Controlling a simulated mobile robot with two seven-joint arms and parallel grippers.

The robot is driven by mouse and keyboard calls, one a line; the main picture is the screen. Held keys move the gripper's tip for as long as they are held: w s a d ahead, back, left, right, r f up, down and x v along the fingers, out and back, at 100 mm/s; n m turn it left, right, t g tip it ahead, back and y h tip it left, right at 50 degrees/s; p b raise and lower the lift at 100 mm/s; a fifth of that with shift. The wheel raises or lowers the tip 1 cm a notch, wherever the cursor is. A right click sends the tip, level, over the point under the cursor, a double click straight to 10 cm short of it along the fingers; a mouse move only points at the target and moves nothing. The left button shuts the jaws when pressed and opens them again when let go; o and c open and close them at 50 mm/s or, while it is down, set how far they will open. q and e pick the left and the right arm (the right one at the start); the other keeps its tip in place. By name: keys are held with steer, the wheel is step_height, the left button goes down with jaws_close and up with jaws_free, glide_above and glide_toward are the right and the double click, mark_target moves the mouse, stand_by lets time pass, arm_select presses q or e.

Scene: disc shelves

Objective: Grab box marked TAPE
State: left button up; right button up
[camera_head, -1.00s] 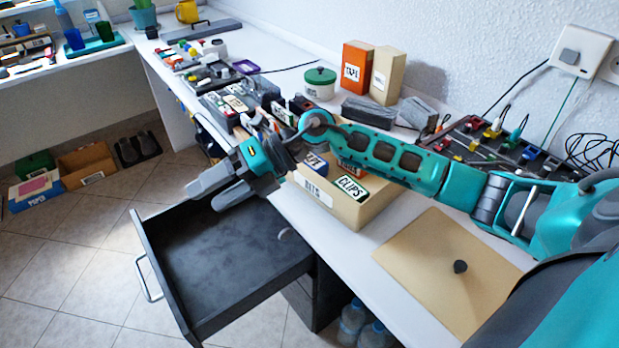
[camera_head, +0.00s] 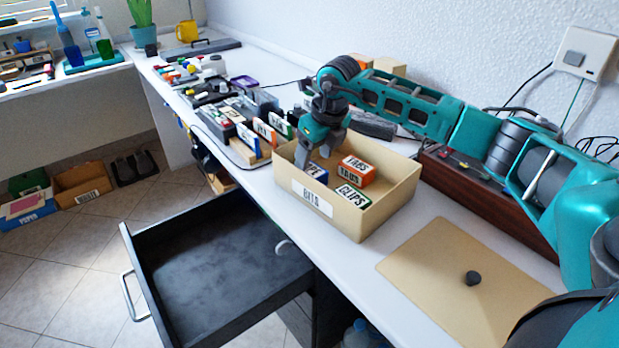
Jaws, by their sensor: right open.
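A blue box (camera_head: 317,174) stands in the left part of a beige bin labelled BITS (camera_head: 385,205). Its white label is partly hidden by my gripper and appears to end in PE. My right gripper (camera_head: 315,158) points down over that end of the bin, open, its fingers close to the blue box; I cannot tell whether they touch it. An orange box (camera_head: 357,172) and a green box marked CLIPS (camera_head: 352,195) stand beside it. A tall orange box (camera_head: 362,59) at the back, marked TAPE in the earlier view, is mostly hidden behind my right arm. My left gripper is not in view.
A drawer (camera_head: 215,265) stands open below the worktop. A flat beige lid with a dark knob (camera_head: 473,278) lies right of the bin. Several labelled boxes (camera_head: 262,130) stand left of the bin. A dark brown tray (camera_head: 490,200) lies behind the lid.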

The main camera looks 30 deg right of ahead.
mark_target(311, 169)
steer(key=shift+b+x, duration=0.6)
steer(key=shift+x, duration=2.2)
steer(key=shift+d, duration=0.15)
steer(key=shift+s, duration=0.1)
steer(key=shift+c, duration=0.3)
steer(key=c, duration=0.7)
